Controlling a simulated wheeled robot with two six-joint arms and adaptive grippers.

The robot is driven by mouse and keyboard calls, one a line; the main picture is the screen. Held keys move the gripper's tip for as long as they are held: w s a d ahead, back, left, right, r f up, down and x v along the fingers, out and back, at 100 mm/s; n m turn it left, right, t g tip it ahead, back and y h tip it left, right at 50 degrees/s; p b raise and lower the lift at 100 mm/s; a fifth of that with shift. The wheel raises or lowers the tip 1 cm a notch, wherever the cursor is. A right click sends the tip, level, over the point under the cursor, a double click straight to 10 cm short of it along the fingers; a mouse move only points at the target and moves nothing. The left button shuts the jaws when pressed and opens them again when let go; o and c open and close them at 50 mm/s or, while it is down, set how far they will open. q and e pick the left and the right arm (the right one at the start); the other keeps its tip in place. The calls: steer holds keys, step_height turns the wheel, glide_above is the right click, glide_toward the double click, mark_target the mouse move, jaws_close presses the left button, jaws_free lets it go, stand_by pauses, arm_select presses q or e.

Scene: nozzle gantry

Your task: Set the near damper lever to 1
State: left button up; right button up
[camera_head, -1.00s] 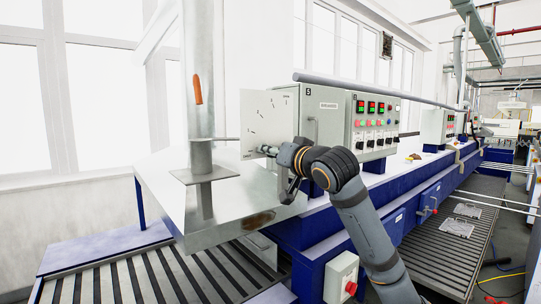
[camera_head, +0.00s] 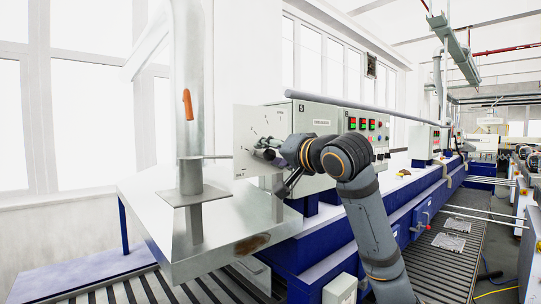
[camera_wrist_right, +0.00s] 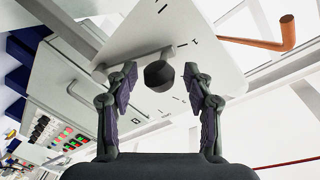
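The near damper's pale dial plate (camera_head: 246,128) stands beside the metal duct and carries short dark scale marks; the digits are too small to read in the head view. In the right wrist view the plate (camera_wrist_right: 215,62) fills the upper middle. A grey lever bar (camera_wrist_right: 120,63) crosses it, and a dark round knob (camera_wrist_right: 159,75) faces the camera. My right gripper (camera_wrist_right: 159,82) is open, with one finger on each side of the knob and visible gaps to it. In the head view my right gripper (camera_head: 277,160) is in front of the plate, partly covering the lever. My left gripper is out of view.
An orange handle (camera_head: 187,104) hangs on the duct (camera_head: 190,60) left of the plate. A grey control cabinet (camera_head: 318,118) stands close behind my right arm. A sheet-metal hood (camera_head: 150,200) lies below the plate.

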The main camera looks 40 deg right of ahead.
steer(key=shift+w+f, duration=0.1)
steer(key=shift+w, duration=0.2)
steer(key=shift+w+r, duration=0.1)
steer(key=shift+r, duration=0.2)
steer(key=r, duration=0.8)
steer(key=shift+s+a+r, duration=0.15)
steer(key=shift+s+r, duration=0.05)
steer(key=shift+r, duration=0.2)
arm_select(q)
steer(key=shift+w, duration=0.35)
arm_select(e)
steer(key=shift+r, duration=0.35)
steer(key=shift+f, duration=0.1)
